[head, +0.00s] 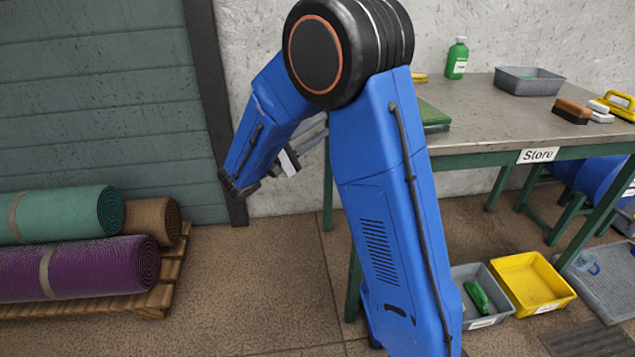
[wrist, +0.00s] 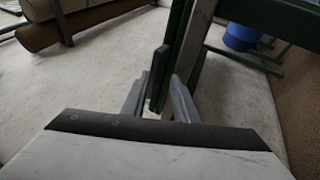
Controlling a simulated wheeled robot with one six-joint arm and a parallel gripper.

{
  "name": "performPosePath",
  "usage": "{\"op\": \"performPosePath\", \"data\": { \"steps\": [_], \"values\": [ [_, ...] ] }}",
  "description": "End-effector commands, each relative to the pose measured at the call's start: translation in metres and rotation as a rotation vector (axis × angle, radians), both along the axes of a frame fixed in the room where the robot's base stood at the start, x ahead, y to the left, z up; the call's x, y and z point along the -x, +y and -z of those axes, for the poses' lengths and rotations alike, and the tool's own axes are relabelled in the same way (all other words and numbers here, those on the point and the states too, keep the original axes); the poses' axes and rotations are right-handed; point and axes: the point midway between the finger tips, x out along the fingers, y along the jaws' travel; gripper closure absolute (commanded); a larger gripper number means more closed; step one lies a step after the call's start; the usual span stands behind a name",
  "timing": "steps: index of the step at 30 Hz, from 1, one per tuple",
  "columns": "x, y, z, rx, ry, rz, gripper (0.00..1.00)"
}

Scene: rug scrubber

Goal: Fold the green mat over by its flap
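The green mat (head: 434,114) lies on the left end of the grey table, and my arm hides much of it in the head view. In the wrist view it shows nearly edge-on as a dark green strip (wrist: 179,32). A dark piece (wrist: 157,78), apparently its flap, sticks out toward my gripper. My gripper (wrist: 160,88) has its two grey fingers apart, one on each side of this dark piece. I see no clear contact. In the head view my gripper (head: 318,128) is at the table's left end, its tips partly behind my arm.
The table (head: 480,115) holds a green bottle (head: 457,58), a grey tub (head: 528,80) and brushes (head: 572,110). Grey and yellow bins (head: 533,283) stand on the floor below. Rolled rugs (head: 75,268) lie on a pallet at left. The floor between is clear.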

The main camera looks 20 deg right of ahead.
Motion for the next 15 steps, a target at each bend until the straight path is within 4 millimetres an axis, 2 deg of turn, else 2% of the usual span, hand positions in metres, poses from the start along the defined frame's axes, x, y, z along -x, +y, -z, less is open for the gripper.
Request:
{"op": "performPosePath", "data": {
  "steps": [15],
  "values": [
    [0.01,0.005,0.027,0.0,0.001,0.0,0.73]
  ]
}}
